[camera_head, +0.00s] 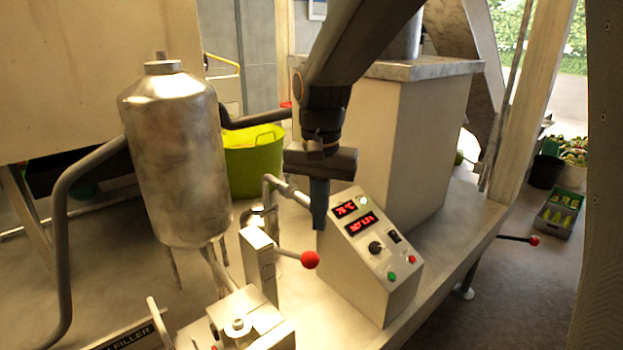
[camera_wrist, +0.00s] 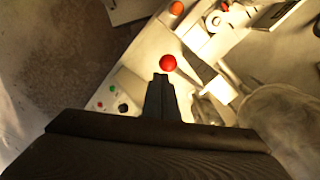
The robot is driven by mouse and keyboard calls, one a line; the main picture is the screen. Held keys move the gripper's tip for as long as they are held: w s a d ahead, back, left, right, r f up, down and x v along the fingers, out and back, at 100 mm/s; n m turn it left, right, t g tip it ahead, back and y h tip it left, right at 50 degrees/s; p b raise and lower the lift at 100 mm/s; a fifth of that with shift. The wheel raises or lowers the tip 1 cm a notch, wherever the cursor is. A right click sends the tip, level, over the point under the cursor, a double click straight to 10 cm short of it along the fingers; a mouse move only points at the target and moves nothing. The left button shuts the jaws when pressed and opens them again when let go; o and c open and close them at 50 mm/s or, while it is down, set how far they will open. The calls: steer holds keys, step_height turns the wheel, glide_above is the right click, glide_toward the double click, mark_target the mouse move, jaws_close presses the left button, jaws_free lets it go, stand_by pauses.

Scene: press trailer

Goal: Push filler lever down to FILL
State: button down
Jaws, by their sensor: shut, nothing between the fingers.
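The filler lever is a short metal rod with a red ball knob (camera_head: 310,260), sticking out to the right from a pale upright post (camera_head: 258,262). The rod looks near level, with the knob slightly lower than the post end. My gripper (camera_head: 319,226) points down with its fingers shut and empty, above the knob in the head view. In the wrist view the red knob (camera_wrist: 168,62) lies just past my shut fingertips (camera_wrist: 160,77). I cannot tell whether they touch it; a gap shows in the head view. No FILL mark is readable.
A control box (camera_head: 372,255) with red displays and buttons stands close to the right of my gripper. A steel tank (camera_head: 175,160) stands to the left. A plate lettered FILLER (camera_head: 125,338) is at the front left. A green tub (camera_head: 252,160) is behind.

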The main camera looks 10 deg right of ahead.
mark_target(313, 256)
steer(key=shift+m, duration=0.3)
steer(key=shift+w+a+f+b, duration=0.1)
steer(key=shift+a+f+b, duration=0.2)
steer(key=shift+f+b, duration=1)
steer(key=shift+w+a+f+b, duration=0.1)
steer(key=shift+a+f+b, duration=0.2)
steer(key=shift+f+b, duration=1)
steer(key=shift+w+a+f+b, duration=0.1)
steer(key=shift+a+f+b, duration=0.2)
steer(key=shift+f+b, duration=1)
steer(key=shift+s+d+f+b, duration=0.15)
steer(key=shift+s+f+b, duration=0.1)
steer(key=shift+f+b, duration=0.4)
steer(key=shift+s+d+f+b, duration=0.1)
steer(key=shift+s+f+b, duration=0.2)
steer(key=shift+b, duration=0.55)
steer(key=shift+s+d+f+b, duration=0.1)
steer(key=shift+f+b, duration=0.25)
steer(key=shift+f, duration=0.7)
steer(key=shift+s+d+f+b, duration=0.1)
steer(key=shift+f+b, duration=0.25)
steer(key=shift+f, duration=0.65)
steer(key=shift+r, duration=0.2)
step_height(313, 256, up, 10)
steer(key=p, duration=0.9)
steer(key=shift+p, duration=0.3)
steer(key=shift+f, duration=0.1)
